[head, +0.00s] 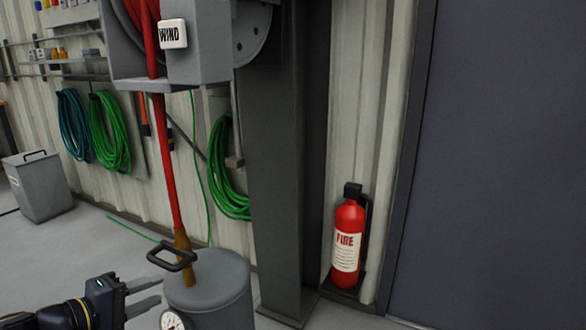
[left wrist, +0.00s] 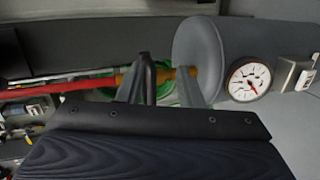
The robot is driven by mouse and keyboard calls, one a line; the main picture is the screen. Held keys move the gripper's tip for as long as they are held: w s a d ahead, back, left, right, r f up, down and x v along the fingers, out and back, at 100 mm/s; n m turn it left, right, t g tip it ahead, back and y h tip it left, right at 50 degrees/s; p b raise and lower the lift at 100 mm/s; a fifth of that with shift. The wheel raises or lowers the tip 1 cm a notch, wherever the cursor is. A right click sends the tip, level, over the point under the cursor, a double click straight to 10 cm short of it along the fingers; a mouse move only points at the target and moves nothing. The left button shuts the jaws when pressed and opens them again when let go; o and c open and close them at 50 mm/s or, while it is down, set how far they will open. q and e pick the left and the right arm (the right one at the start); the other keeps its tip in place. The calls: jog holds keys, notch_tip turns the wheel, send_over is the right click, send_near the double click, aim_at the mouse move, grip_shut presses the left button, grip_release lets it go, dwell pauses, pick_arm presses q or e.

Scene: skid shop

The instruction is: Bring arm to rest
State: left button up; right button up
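My left gripper (head: 148,297) is at the lower left of the head view, its two fingers pointing right toward the grey tank (head: 215,290). The fingers are apart with nothing held between them. In the left wrist view the open gripper (left wrist: 168,80) shows its fingers in front of the red hose's brass-coloured end (left wrist: 182,73), which lies beyond them. In the head view that hose end (head: 183,252) stands upright at the tank, beside a black handle. I cannot tell the exact gap between fingers and tank. My right gripper is in neither view.
A red hose (head: 168,160) hangs from a grey reel housing (head: 195,65) with a WIND sign. A steel column (head: 280,160) and a red fire extinguisher (head: 347,240) stand to the right. A grey bin (head: 40,190) and coiled hoses (head: 108,130) are at left.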

pick_arm(q)
jog(key=s+d+f+m+g, duration=0.3)
jog(key=s+d+m+g, duration=0.3)
jog(key=s+d, duration=0.55)
jog(key=s+a+f+m+g+y, duration=0.1)
jog(key=s+a+f+m+y, duration=0.1)
jog(key=s+f+m+y, duration=0.45)
notch_tip(320, 180, up, 36)
jog(key=s+n+h+p, duration=0.1)
jog(key=n+h+p, duration=0.1)
jog(key=p, duration=3.2)
jog(key=shift+s+d+n+h, duration=0.15)
jog(key=shift+n+h, duration=0.2)
jog(key=shift+h, duration=0.1)
